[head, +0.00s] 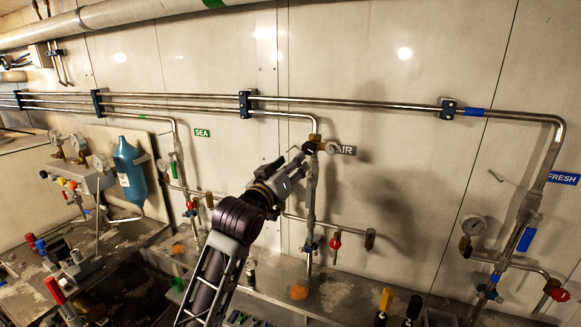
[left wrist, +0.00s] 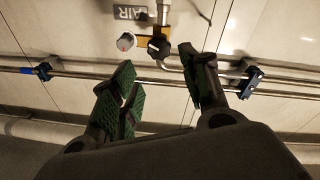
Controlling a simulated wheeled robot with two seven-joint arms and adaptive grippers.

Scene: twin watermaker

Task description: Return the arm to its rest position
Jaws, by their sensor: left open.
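My left arm (head: 240,218) reaches up from the bottom of the head view to the wall pipes. Its gripper (head: 298,160) is open, beside the black valve knob (head: 312,146) at the top of the AIR pipe. In the left wrist view the two green-padded fingers (left wrist: 158,64) stand apart with nothing held between them. The black knob (left wrist: 158,47) shows just beyond the gap, and I cannot tell whether a finger touches it. A pale round knob (left wrist: 126,41) sits next to it. My right gripper is in neither view.
Horizontal pipes (head: 380,103) run along the wall. A red-handled valve (head: 335,243) hangs below the AIR label (head: 343,150). Several handles rise from the bench.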

